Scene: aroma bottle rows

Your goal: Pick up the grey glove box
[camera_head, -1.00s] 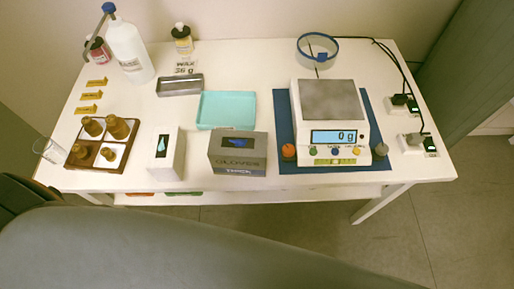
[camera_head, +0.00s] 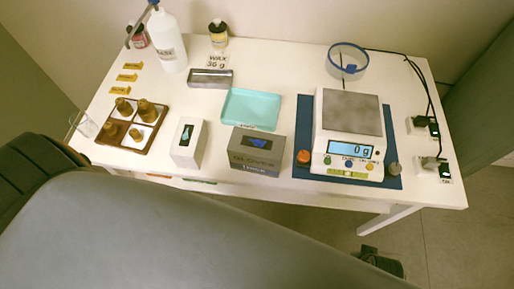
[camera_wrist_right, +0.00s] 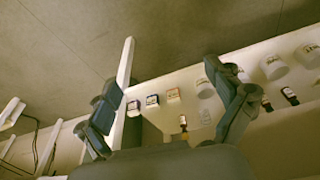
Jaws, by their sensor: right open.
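The grey glove box (camera_head: 256,152) stands near the front edge of the white table in the head view, with a blue glove showing in its top opening. It sits between a white box (camera_head: 188,143) on its left and the scale on its right. My right gripper (camera_wrist_right: 172,105) is open and empty in the right wrist view, below table height by the look of it. The glove box is not recognisable in that view. My left gripper is not in view.
The scale (camera_head: 348,135) stands on a blue mat (camera_head: 302,135). A turquoise tray (camera_head: 251,108) lies behind the glove box. A brown bottle holder (camera_head: 132,131) stands at the left. The right wrist view shows several small items on a white shelf (camera_wrist_right: 185,85).

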